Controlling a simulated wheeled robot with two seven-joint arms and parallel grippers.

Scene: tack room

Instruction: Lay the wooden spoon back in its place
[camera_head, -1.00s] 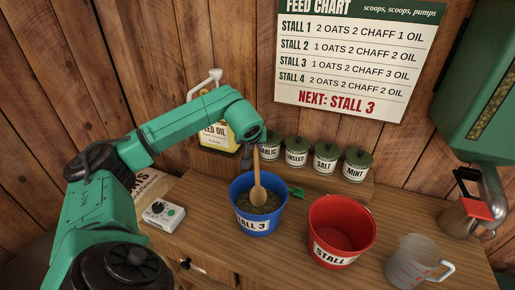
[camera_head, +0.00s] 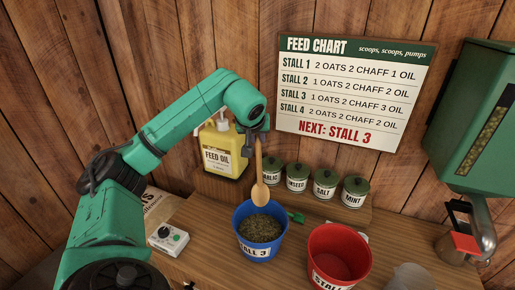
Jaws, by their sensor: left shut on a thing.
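The wooden spoon (camera_head: 260,190) hangs bowl-down and nearly upright in the air, its tip just above the rim of the blue bucket. My left gripper (camera_head: 258,141) is shut on the top of the spoon's handle. The blue bucket (camera_head: 262,249), labelled Stall 3, stands on the wooden counter and holds brownish-green feed. I cannot make out the spoon's resting place. My right gripper is out of view.
A red bucket (camera_head: 340,258) stands right of the blue one. Lidded tins (camera_head: 297,178) line the back, beside a yellow feed oil jug (camera_head: 222,153). A small control box (camera_head: 168,239) sits at left. A green dispenser (camera_head: 484,110) hangs at right.

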